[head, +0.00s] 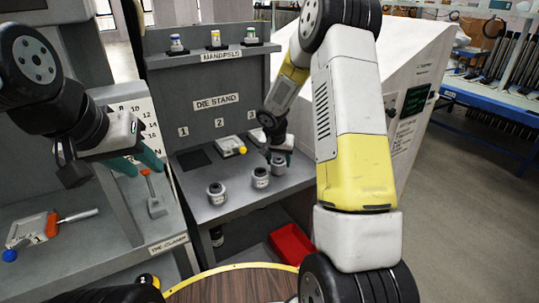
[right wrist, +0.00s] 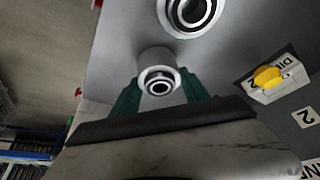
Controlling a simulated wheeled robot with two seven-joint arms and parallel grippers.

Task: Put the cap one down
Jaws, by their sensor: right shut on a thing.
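My right gripper (head: 278,158) is shut on a grey-white cap-like cylinder (head: 278,167) at the right of the grey bench. In the right wrist view the green fingers flank this cylinder (right wrist: 158,82), whose ringed, hollow end faces the camera. I cannot read a number on it or tell whether it touches the bench.
A yellow-topped die (head: 230,146) lies by stand mark 2, behind the caps. A dark square pad (head: 194,160) lies by mark 1. A red bin (head: 291,245) is below.

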